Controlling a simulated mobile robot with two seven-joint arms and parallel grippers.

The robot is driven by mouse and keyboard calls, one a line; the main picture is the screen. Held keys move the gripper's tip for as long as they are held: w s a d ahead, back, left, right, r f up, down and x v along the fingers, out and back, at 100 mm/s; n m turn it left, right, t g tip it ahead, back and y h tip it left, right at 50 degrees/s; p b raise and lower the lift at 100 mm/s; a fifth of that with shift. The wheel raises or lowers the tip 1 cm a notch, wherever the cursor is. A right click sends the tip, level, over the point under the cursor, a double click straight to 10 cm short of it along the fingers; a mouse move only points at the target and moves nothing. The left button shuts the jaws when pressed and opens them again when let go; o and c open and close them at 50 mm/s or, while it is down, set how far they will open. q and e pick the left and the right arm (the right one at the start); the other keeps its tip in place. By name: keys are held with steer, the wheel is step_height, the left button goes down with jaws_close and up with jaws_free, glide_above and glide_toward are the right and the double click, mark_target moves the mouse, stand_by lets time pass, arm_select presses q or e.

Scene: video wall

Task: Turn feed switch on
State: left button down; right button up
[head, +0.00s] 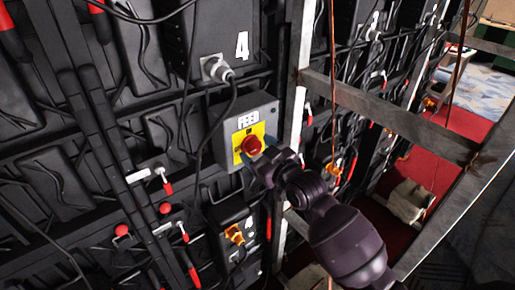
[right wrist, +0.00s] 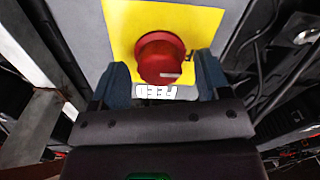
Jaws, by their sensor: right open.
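The feed switch is a red rotary knob (head: 251,145) on a yellow plate (head: 258,131), on the front of a grey box (head: 265,107) labelled FEED. In the right wrist view the knob (right wrist: 161,58) shows large, with the yellow plate (right wrist: 205,22) behind it and the FEED label upside down below it. My right gripper (head: 263,155) is at the knob. In the right wrist view its blue fingers (right wrist: 163,68) are open, one on each side of the knob. I cannot tell whether they touch it. My left gripper is out of view.
Black video wall panels with cables surround the box. A plug (head: 216,69) with a hanging cable is above it. Another box with an orange knob (head: 235,234) is below. A metal scaffold frame (head: 390,115) stands close on the right, beside my right arm.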

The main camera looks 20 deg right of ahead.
steer(key=shift+w, duration=0.15)
steer(key=c, duration=0.9)
steer(key=shift+c, duration=0.2)
